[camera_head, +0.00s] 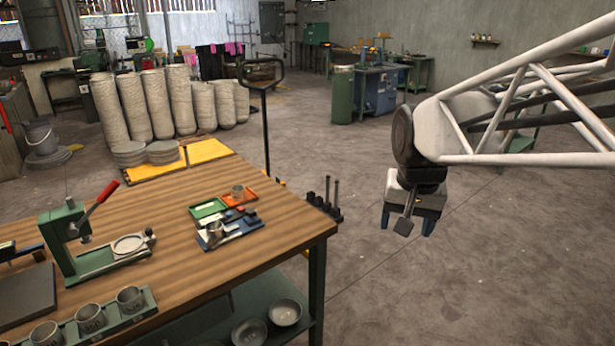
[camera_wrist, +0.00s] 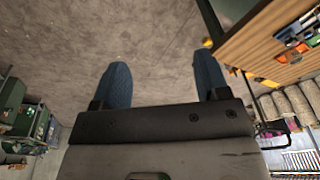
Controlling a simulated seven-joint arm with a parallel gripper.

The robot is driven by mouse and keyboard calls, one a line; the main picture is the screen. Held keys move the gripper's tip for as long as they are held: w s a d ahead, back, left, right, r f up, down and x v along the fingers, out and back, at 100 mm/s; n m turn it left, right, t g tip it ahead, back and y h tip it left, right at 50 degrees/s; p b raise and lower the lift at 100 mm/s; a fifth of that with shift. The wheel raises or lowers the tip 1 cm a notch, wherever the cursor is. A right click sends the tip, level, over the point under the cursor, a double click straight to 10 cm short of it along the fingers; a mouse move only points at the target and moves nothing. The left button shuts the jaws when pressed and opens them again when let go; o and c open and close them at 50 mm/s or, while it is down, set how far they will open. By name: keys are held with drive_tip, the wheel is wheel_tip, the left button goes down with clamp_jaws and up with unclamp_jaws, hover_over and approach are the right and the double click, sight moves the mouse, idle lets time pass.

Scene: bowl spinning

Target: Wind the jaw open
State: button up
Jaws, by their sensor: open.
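My gripper (camera_head: 407,224) hangs over the bare floor to the right of the wooden workbench (camera_head: 170,205), well apart from everything on it. In the wrist view its two blue fingers (camera_wrist: 161,68) are spread wide with only floor between them. A green hand press (camera_head: 85,240) with a red lever stands on the bench's left side. At the bench's left edge, a dark item with a blue bar (camera_head: 22,252) is cut off by the frame. I cannot tell which thing has the jaw to wind; no winding handle is clear.
A green rack with grey cups (camera_head: 95,318) sits at the bench's front. Small trays (camera_head: 207,208) with parts lie near its right edge. Metal bowls (camera_head: 285,312) rest on the lower shelf. A pallet-jack handle (camera_head: 264,120) rises behind the bench. Floor around my gripper is clear.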

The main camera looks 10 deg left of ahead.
drive_tip(key=w+a+m, duration=0.1)
drive_tip(key=w+a, duration=0.7)
drive_tip(key=w, duration=0.4)
drive_tip(key=m+g, duration=0.2)
drive_tip(key=m, duration=0.1)
hover_over(251, 210)
wheel_tip(251, 210, down, 17)
drive_tip(key=shift+s+r, duration=0.1)
drive_tip(key=shift+f, duration=3.95)
